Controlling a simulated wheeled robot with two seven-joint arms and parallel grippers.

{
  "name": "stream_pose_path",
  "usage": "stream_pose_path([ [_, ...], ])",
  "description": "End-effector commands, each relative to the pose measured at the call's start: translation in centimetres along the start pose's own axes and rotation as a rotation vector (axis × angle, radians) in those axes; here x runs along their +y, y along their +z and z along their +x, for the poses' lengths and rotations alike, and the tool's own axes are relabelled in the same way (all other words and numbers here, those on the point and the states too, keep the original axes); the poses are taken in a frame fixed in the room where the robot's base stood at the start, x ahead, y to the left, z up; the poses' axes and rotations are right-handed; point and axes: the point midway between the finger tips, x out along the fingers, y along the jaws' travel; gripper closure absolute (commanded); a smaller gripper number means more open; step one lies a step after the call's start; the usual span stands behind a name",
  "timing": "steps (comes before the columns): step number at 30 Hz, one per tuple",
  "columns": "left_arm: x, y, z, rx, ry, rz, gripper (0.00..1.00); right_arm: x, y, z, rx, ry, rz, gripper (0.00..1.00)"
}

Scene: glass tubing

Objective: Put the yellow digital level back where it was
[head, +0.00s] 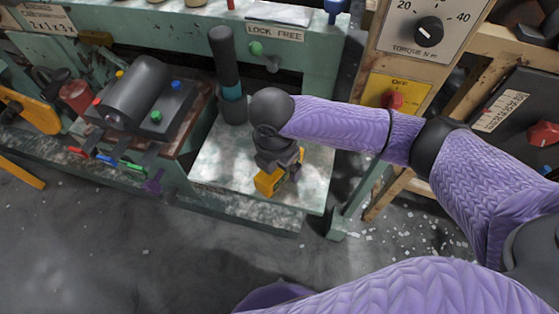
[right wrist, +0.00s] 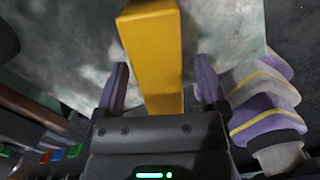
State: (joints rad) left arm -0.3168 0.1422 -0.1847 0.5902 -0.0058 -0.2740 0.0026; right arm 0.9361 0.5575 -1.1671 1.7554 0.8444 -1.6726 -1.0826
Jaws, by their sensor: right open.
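The yellow digital level (head: 267,183) rests on the worn pale-green shelf (head: 222,160) of the workbench, partly hidden under my right gripper in the head view. My right gripper (head: 284,174) points down over it from the right arm. In the right wrist view, the level (right wrist: 155,50) is a yellow bar running between the two purple fingers of my right gripper (right wrist: 163,85). The fingers are open, with a visible gap on each side of the bar. My left gripper is in neither view.
A dark upright cylinder with a teal band (head: 228,75) stands at the shelf's back left. Left of it is a grey cylindrical device (head: 138,90) with coloured knobs. A panel with a dial (head: 429,30) and a red knob (head: 391,100) stands at the right. The shelf's front left is clear.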

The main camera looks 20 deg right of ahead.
Motion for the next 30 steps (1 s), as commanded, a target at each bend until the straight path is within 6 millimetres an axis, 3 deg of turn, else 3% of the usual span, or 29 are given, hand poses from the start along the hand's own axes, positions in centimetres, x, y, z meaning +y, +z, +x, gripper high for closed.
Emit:
stream_pose_path([
  [6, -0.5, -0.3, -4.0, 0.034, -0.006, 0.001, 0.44, 0.1, 0.1, -6.4, -0.003, 0.008, 0.000, 0.09],
  [12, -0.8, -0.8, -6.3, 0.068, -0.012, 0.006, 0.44, 0.1, 0.1, -10.9, -0.001, 0.004, 0.000, 0.09],
  [17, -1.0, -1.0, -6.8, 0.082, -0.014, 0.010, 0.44, 0.0, 0.0, -12.1, 0.000, 0.001, 0.001, 0.09],
  [30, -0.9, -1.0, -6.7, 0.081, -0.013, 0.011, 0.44, 0.0, 0.0, -11.9, 0.001, 0.000, 0.001, 0.09],
])
